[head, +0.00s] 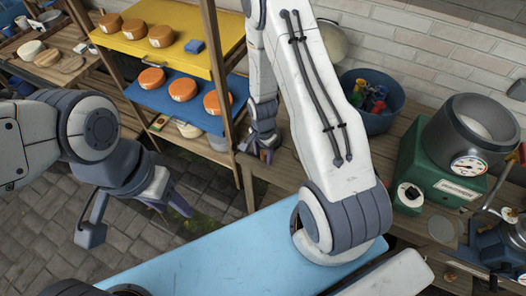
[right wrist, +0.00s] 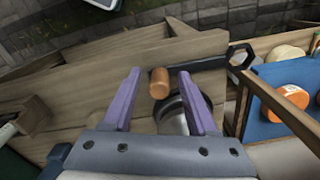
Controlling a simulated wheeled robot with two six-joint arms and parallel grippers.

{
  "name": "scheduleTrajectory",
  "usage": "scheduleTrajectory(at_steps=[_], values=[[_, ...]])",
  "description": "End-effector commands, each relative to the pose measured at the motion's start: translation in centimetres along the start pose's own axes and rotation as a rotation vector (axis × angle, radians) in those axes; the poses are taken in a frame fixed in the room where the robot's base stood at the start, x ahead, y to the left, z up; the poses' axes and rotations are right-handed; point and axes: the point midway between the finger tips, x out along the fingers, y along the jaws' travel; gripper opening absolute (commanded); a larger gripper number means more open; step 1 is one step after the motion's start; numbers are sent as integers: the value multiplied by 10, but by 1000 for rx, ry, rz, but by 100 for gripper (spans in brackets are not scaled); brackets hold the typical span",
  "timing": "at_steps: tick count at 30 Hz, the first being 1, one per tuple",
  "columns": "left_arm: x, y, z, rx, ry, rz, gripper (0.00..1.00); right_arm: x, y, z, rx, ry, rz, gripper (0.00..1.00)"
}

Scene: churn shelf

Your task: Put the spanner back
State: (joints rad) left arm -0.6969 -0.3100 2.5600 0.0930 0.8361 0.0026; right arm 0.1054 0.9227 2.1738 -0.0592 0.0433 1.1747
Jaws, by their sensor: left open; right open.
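In the right wrist view a dark bar with a ring-shaped end (right wrist: 240,57) lies over the wooden bench, partly beyond my fingertips; it may be the spanner, but I cannot tell for sure. In the head view I cannot make out a spanner. My right gripper (right wrist: 157,72) is open, with a brown cylinder (right wrist: 159,83) and a dark round vessel (right wrist: 174,118) showing between its purple fingers. In the head view my right gripper (head: 262,150) is at the bench's left end, beside the shelf. My left gripper (head: 170,205) is open and empty above the paved floor.
A shelf with a yellow board (head: 140,47) and a blue board (head: 192,112) carries several orange cheeses. A blue tub (head: 384,118) of coloured items and a green machine (head: 430,170) stand on the bench to the right. A light blue surface (head: 220,255) lies in front.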

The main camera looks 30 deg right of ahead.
Motion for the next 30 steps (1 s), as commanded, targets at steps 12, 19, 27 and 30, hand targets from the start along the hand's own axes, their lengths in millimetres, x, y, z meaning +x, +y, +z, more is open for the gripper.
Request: scheduleTrajectory(at_steps=[12,19,27,30], values=[[8,-1,0,0,0,0,50,-50,-2,-1,1,4,-7,59],[15,-1,1,0,0,0,50,-92,-1,-1,0,3,-5,59],[19,-1,1,1,0,0,50,-121,-1,0,-4,1,-2,59],[19,-1,1,1,0,0,50,-134,-3,14,-84,2,-7,59]])
